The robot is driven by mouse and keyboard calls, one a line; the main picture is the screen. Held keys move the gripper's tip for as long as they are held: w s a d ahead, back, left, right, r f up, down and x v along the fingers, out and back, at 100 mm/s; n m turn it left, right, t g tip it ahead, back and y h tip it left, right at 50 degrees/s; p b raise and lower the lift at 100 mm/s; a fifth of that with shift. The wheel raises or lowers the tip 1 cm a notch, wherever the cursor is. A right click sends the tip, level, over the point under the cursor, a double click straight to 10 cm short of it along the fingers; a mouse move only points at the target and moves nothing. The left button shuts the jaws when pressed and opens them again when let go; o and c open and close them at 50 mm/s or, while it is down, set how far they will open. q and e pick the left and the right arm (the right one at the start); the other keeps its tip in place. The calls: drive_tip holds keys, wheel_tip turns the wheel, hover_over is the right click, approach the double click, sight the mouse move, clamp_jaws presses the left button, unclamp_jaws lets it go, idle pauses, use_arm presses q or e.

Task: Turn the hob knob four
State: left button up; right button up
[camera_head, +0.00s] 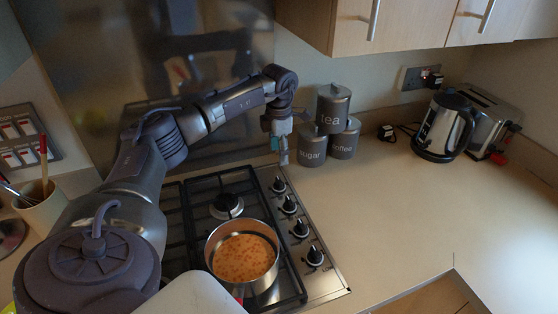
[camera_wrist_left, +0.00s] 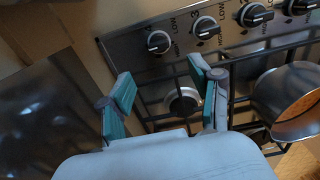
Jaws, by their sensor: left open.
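A row of black hob knobs runs along the right side of the steel hob in the head view. The far knob (camera_head: 278,185) is nearest my left gripper (camera_head: 283,152); the near knob (camera_head: 314,257) is at the front end. In the left wrist view the row crosses the top, from the left knob (camera_wrist_left: 158,41) to the right knob (camera_wrist_left: 301,6), cut by the frame edge. My left gripper (camera_wrist_left: 161,82) is open and empty, above the far end of the hob, apart from the knobs. My right gripper is out of view.
A pan of orange food (camera_head: 242,257) stands on the front burner, close to the knobs. The tea canister (camera_head: 333,108) and other canisters stand just right of my left gripper. A kettle (camera_head: 445,127) and toaster (camera_head: 487,122) are farther right. The worktop (camera_head: 400,220) is clear.

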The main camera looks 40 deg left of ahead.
sight(279, 180)
use_arm(q)
wheel_tip(279, 180, down, 10)
drive_tip(key=b, duration=0.7)
drive_tip(key=shift+w+f, duration=0.1)
drive_tip(key=shift+f, duration=0.25)
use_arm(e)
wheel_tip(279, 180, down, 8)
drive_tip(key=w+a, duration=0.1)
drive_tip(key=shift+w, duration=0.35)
